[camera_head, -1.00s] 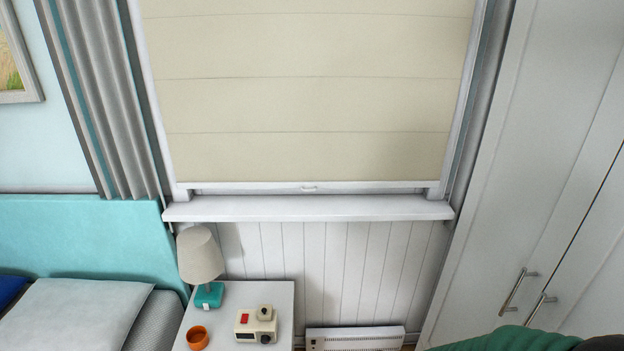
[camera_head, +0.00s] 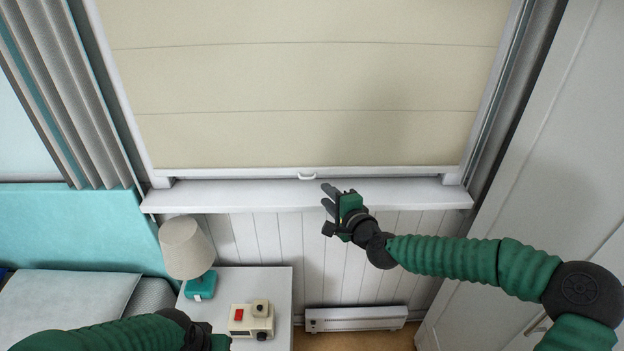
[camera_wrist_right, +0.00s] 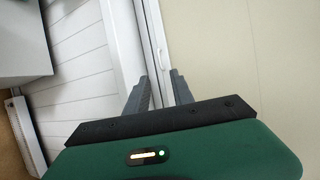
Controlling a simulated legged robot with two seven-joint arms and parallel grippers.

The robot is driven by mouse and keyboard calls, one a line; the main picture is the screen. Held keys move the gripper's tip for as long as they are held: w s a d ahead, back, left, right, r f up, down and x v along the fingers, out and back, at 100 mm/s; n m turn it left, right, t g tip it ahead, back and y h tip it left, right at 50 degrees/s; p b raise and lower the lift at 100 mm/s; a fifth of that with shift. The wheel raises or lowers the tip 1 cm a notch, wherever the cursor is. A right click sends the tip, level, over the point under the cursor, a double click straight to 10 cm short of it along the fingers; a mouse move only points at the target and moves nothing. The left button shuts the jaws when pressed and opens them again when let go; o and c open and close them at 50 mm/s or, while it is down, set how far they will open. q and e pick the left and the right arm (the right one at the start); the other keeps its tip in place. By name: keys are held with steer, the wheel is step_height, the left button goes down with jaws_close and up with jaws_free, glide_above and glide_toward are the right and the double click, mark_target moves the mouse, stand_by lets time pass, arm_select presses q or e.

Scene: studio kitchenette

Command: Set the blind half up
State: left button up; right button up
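The cream blind (camera_head: 300,85) hangs down over the window, its white bottom rail (camera_head: 240,173) just above the sill. A small white pull handle (camera_head: 307,177) sits at the rail's middle. My right gripper (camera_head: 328,208) is in front of the sill, a little right of and below the handle, and holds nothing. In the right wrist view its two fingers (camera_wrist_right: 160,90) are apart, pointing toward the rail, with the blind (camera_wrist_right: 235,50) on the right. My left gripper (camera_head: 212,338) is low, by the nightstand; its fingers do not show clearly.
The white sill (camera_head: 240,196) juts out below the blind. A nightstand (camera_head: 275,290) holds a lamp (camera_head: 186,248) and a small cream device (camera_head: 250,322). A grey curtain (camera_head: 65,90) hangs at left; a white wardrobe (camera_head: 530,170) stands at right.

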steer(key=p+x, duration=0.1)
steer(key=x, duration=0.9)
steer(key=shift+w+a+f, duration=0.1)
steer(key=shift+w+f, duration=0.05)
steer(key=shift+w, duration=0.15)
steer(key=shift+w+f, duration=0.2)
steer(key=shift+w, duration=0.05)
steer(key=shift+r, duration=0.1)
jaws_close()
stand_by(0.4)
